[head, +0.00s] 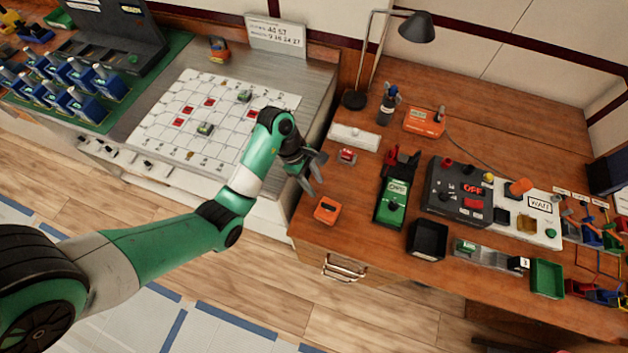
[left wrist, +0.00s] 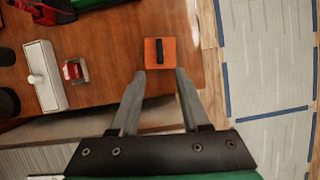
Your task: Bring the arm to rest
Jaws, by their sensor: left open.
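My left arm is green and white and reaches in from the left in the head view. Its gripper (head: 311,174) hangs over the left edge of the brown desk (head: 470,90), with its fingers apart and nothing between them. In the left wrist view the two grey fingers of the gripper (left wrist: 160,88) point toward an orange block with a black handle (left wrist: 160,62). This orange block (head: 327,209) lies on the desk a little beyond the fingertips, apart from them as far as I can see. My right gripper is not in either view.
A small red item (head: 347,156) and a white box (head: 354,136) lie near the gripper. A green device (head: 391,203), a dark control panel (head: 458,190) and a lamp (head: 416,27) stand on the desk. A white grid board (head: 215,120) with red cells lies on the left bench.

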